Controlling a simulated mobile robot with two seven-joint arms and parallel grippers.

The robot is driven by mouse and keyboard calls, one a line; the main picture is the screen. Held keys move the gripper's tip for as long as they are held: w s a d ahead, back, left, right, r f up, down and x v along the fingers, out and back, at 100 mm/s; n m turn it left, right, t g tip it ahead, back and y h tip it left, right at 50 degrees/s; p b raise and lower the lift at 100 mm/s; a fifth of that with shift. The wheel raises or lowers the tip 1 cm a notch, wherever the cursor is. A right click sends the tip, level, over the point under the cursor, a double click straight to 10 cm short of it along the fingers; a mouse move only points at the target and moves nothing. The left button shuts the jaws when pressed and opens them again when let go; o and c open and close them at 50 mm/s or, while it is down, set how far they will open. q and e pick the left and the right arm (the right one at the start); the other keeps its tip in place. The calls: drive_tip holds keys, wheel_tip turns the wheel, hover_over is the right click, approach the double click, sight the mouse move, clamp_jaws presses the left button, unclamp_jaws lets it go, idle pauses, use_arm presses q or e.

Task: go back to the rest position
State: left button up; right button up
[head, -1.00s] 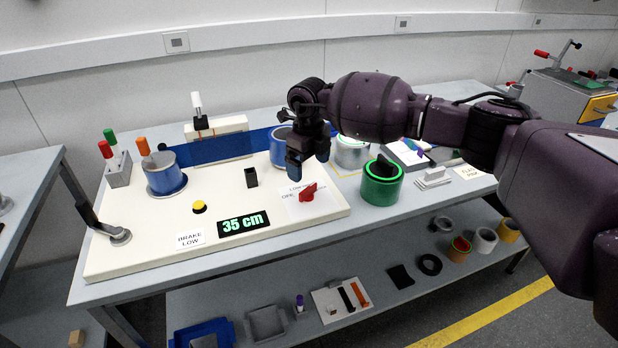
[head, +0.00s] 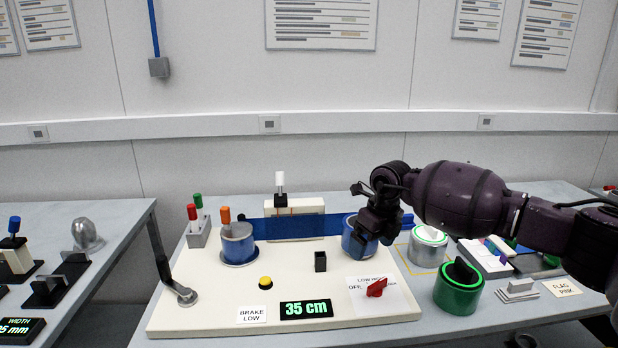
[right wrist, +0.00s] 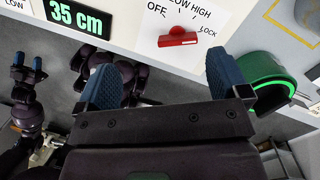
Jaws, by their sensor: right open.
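My right gripper (head: 378,232) hangs over the right part of the white bench panel (head: 215,305), in front of the right blue roll (head: 352,245). In the right wrist view its two blue fingers (right wrist: 165,80) are wide apart with nothing between them. The red knob (head: 377,287) on the panel lies below the gripper and apart from it; its pointer is at the OFF/LOW/HIGH/LOCK label. A second gripper, my left one (right wrist: 28,62), shows small at the left of the right wrist view; its jaw state is unclear.
A blue web runs between the left roll (head: 237,243) and the right roll. A display (head: 306,309) reads 35 cm. A green-rimmed roll (head: 459,288) and a white roll (head: 427,245) stand right of the panel. A crank handle (head: 181,292) is at its left. Another table (head: 110,250) stands left.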

drive_tip(key=s+a+r+m+t+y, duration=0.2)
drive_tip(key=a+r+y, duration=0.4)
drive_tip(key=a+y, duration=0.3)
drive_tip(key=s+a+r+m+t+y, duration=0.2)
drive_tip(key=a+r+y, duration=0.45)
drive_tip(key=a, duration=0.45)
drive_tip(key=s+d+f+m+t+h, duration=0.5)
drive_tip(key=d+f+m, duration=0.45)
drive_tip(key=m, duration=0.55)
drive_tip(key=s+d+f+m+t+h, duration=0.3)
drive_tip(key=d+f+m+t+h, duration=0.4)
drive_tip(key=f+m, duration=0.5)
drive_tip(key=s+d+f+m+g+h, duration=0.2)
drive_tip(key=s+d+f+m, duration=0.3)
drive_tip(key=s+f, duration=0.4)
drive_tip(key=s+d+f+m+g+h, duration=0.3)
drive_tip(key=s+d+f+m, duration=0.2)
drive_tip(key=s, duration=1.3)
drive_tip(key=d+f, duration=0.3)
drive_tip(key=f, duration=0.2)
drive_tip(key=shift+f+g, duration=0.2)
drive_tip(key=shift+g, duration=0.1)
